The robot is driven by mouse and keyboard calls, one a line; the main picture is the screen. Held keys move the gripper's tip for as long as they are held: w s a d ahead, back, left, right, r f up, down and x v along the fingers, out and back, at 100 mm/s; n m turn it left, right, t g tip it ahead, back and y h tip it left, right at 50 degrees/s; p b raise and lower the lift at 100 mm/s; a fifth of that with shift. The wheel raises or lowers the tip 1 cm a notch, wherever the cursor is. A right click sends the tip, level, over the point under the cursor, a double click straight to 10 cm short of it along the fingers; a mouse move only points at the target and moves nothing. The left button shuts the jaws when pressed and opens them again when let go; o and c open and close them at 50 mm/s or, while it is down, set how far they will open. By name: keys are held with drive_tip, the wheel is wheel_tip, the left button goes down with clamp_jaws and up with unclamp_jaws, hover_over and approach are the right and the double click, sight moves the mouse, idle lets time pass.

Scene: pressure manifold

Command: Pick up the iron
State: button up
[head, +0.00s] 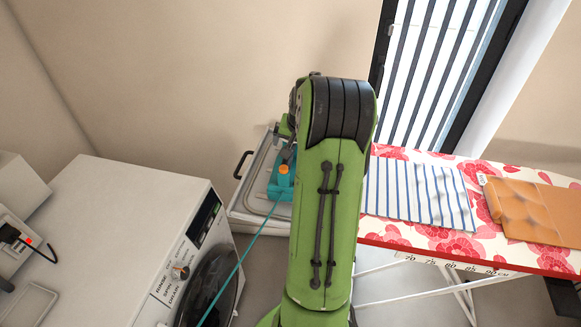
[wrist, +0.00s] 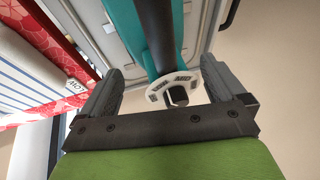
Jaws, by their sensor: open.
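The iron is teal with an orange knob and shows in the head view (head: 281,187), on a pale tray-like stand (head: 250,204) left of my arm. In the wrist view the iron (wrist: 126,28) has a dark handle bar and a white dial with markings. My gripper (wrist: 160,85) is open, with one finger on each side of the dial end in that picture. I see no finger closed on the iron; the exact gap is unclear. In the head view my green arm hides part of the stand, and my gripper (head: 287,135) shows only partly beside the iron.
A teal cord (head: 236,272) runs from the iron to the lower left. A white washing machine (head: 130,215) stands left. An ironing board (head: 390,232) with a red floral cover holds a striped cloth (head: 418,195) and a tan folded item (head: 535,208). A window is behind.

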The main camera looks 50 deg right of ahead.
drive_tip(key=x, duration=0.6)
drive_tip(key=shift+w+d+f, duration=0.1)
drive_tip(key=shift+f, duration=0.15)
drive_tip(key=shift+r, duration=0.1)
drive_tip(key=shift+c, duration=0.3)
drive_tip(key=c, duration=1)
drive_tip(key=shift+r, duration=0.1)
drive_tip(key=shift+c, duration=0.6)
